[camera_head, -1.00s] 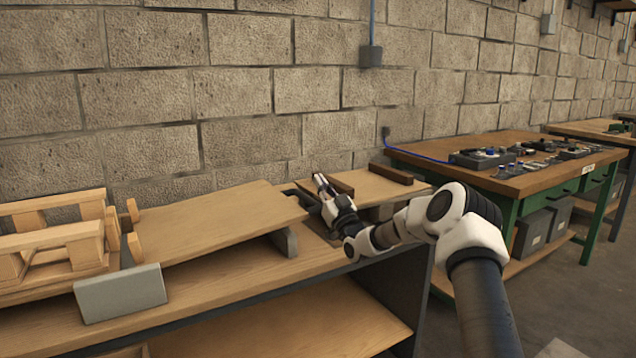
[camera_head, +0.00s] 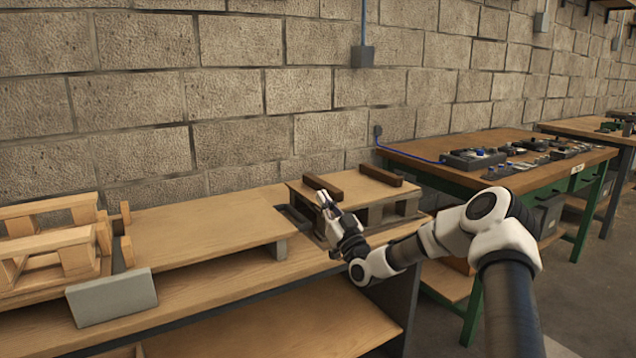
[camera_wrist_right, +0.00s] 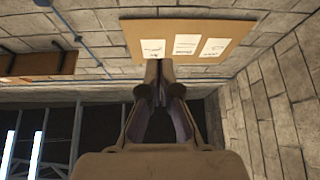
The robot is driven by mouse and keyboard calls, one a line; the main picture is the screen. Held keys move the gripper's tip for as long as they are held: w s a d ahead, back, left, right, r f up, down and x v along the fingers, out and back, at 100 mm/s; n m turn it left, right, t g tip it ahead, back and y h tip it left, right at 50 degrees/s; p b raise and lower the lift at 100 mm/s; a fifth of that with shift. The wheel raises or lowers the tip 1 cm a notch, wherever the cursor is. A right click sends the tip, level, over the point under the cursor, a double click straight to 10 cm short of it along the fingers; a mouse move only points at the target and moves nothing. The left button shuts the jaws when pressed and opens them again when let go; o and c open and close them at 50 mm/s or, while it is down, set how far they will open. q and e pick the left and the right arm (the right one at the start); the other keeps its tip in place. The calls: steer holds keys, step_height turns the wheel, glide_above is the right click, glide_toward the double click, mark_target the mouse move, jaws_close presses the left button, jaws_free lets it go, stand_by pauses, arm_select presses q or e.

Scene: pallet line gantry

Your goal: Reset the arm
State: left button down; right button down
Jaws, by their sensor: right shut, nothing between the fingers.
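My right arm comes in from the lower right in the head view. Its gripper (camera_head: 325,198) is over the workbench, in front of a raised wooden platform with two dark strips. The fingers are shut and empty, and they point up and slightly left. In the right wrist view the shut fingertips (camera_wrist_right: 158,66) are together, with the wall behind them. My left gripper is not in view.
The wooden workbench (camera_head: 200,295) carries a low board (camera_head: 200,228), a pallet-like wooden frame (camera_head: 50,240) and a grey block (camera_head: 112,298). The raised platform (camera_head: 350,188) is close behind the gripper. A green-legged table (camera_head: 500,178) with parts stands right. A block wall runs behind.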

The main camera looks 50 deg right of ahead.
steer(key=shift+s+a+f, duration=0.15)
steer(key=shift+s+f, duration=0.05)
steer(key=shift+s, duration=0.35)
steer(key=shift+f, duration=0.1)
